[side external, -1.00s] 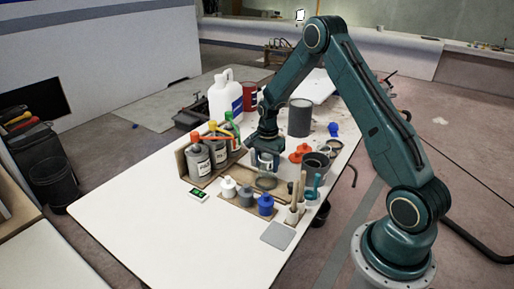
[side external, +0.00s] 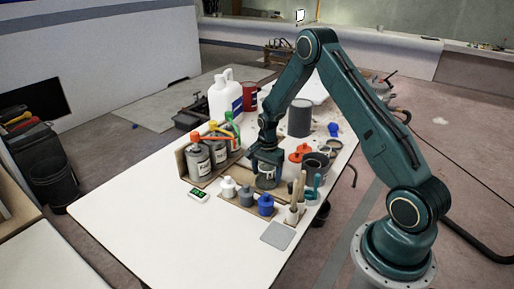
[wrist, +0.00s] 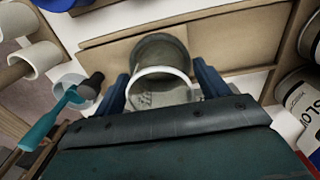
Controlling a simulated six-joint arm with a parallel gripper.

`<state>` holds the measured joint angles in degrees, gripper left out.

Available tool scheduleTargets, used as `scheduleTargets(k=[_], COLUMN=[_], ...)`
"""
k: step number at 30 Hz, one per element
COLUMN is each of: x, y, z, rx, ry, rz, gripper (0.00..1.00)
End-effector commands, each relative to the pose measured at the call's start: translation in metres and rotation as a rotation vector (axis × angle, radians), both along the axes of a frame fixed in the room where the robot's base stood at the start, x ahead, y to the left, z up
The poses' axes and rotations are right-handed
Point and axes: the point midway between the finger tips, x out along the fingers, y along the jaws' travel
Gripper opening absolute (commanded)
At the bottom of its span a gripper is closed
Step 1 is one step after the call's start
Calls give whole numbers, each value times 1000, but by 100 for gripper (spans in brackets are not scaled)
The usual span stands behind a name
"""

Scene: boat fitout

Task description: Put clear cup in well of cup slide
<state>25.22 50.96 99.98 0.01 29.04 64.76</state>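My gripper (side external: 267,168) points down over the workbench, and its two blue fingers (wrist: 163,88) lie against opposite sides of the clear cup. The clear cup (wrist: 160,101) shows a pale round rim facing the wrist camera and a speckled floor inside. In the side view the clear cup (side external: 266,182) shows low between the fingers. A dark grey round well (wrist: 160,46) of the cup slide shows just past the cup's rim, partly covered by it. The cup slide's wooden board (wrist: 105,51) runs across behind. I cannot tell whether the cup's base touches the well floor.
Several grey cans (side external: 199,161) with coloured tops stand left of the gripper. Small bottles (side external: 228,187) stand in front, and a holder with handled tools (side external: 295,213) is at the right. A dark pot (side external: 316,163) is close on the right. The bench's front left is clear.

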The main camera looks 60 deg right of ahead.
Motion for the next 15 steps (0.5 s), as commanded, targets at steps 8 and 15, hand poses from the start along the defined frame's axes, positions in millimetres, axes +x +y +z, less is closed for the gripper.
scheduleTargets(k=[8,15], x=[0,0], y=[0,0], z=[1,11], rx=[0,-1], ry=[0,-1], rz=[0,0], gripper=[73,73])
